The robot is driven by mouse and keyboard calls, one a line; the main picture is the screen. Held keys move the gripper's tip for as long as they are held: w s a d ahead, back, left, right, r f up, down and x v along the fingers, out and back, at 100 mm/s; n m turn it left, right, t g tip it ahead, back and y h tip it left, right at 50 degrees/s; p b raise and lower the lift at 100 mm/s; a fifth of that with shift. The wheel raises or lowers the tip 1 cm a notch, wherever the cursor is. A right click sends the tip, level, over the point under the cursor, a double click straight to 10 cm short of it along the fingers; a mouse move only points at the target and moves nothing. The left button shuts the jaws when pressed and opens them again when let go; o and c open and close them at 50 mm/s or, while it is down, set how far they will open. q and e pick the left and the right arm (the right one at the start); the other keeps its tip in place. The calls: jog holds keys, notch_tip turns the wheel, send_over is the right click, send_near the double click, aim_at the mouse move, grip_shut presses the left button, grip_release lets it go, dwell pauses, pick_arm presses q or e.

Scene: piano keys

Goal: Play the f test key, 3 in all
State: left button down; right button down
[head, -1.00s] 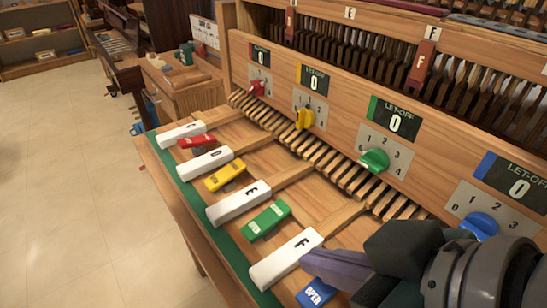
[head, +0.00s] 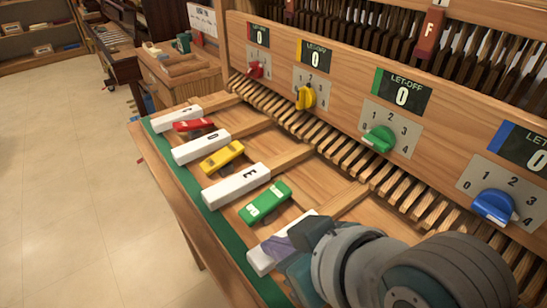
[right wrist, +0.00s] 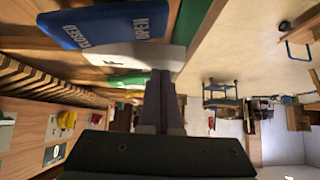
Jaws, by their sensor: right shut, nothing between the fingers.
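The white F key (head: 262,260) lies at the near right end of the row of white keys in the head view, its letter hidden behind my right gripper (head: 278,248). In the right wrist view the F key (right wrist: 150,57) shows its letter partly, just beyond the fingertips of my right gripper (right wrist: 164,78). The right gripper is shut and empty, its purple-grey fingers over or at the F key; I cannot tell whether they touch it. The display above the blue dial (head: 493,206) is partly cut off. My left gripper is not in view.
A blue open/closed rocker (right wrist: 115,25) sits beside the F key. The white E key (head: 236,185) and green rocker (head: 265,202) lie to the left. The upright panel with dials and let-off displays, such as the green dial's (head: 402,97) at 0, stands behind.

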jog(key=shift+s+a+f+b, duration=0.15)
jog(key=shift+f+b, duration=0.2)
jog(key=shift+f, duration=0.35)
jog(key=shift+r, duration=0.1)
jog(key=shift+r+p, duration=0.8)
jog(key=shift+p, duration=0.25)
jog(key=shift+r, duration=0.15)
jog(key=w+a+r+p+v, duration=0.1)
jog(key=p+v, duration=0.6)
jog(key=v, duration=0.5)
jog(key=shift+r, duration=0.6)
